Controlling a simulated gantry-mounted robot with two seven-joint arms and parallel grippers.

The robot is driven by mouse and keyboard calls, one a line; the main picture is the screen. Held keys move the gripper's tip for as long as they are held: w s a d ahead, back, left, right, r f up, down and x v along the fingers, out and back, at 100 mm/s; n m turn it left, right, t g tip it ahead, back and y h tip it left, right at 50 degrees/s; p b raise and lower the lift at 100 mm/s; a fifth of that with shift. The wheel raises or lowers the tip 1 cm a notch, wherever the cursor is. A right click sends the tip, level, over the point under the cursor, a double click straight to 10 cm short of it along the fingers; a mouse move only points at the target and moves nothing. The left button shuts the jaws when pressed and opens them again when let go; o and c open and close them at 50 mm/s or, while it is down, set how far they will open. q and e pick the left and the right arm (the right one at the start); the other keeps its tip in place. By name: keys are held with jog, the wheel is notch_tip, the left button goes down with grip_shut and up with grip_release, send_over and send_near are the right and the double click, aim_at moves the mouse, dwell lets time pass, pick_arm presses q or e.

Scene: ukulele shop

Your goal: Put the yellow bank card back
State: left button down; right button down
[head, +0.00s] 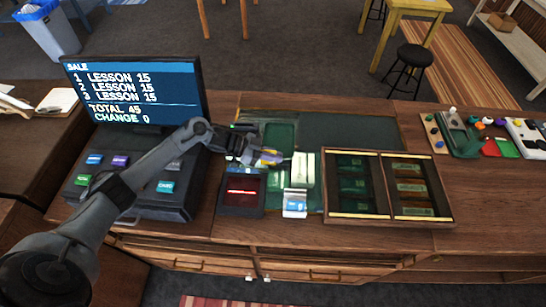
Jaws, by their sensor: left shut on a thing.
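My left arm reaches in from the left, over the register, to the middle of the counter. My right gripper is not in view.
The register screen (135,90) stands at left, above the keypad (150,185). A pale block (303,168) and a white-and-blue item (295,204) are right of the dark box. A wooden compartment tray (377,168) lies farther right. Bare counter (490,195) extends beyond it.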

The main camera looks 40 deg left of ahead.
pick_arm(q)
jog(key=w+d+r, duration=0.3)
jog(key=d+r, duration=0.7)
jog(key=d, duration=0.1)
jog(key=s+d+f+n+t+y, duration=0.1)
jog(key=s+d+f+n+t, duration=0.1)
jog(key=s+d, duration=0.45)
jog(key=a+r+n+t+y, duration=0.3)
jog(key=a+r+n+y, duration=0.2)
jog(key=r+n+y, duration=0.15)
jog(key=s+r+n+y+p, duration=0.2)
jog(key=s+r+p, duration=0.4)
jog(key=p, duration=1.4)
jog(key=shift+s+r+t+y, duration=0.3)
jog(key=shift+s+t+y, duration=0.15)
jog(key=shift+y, duration=0.4)
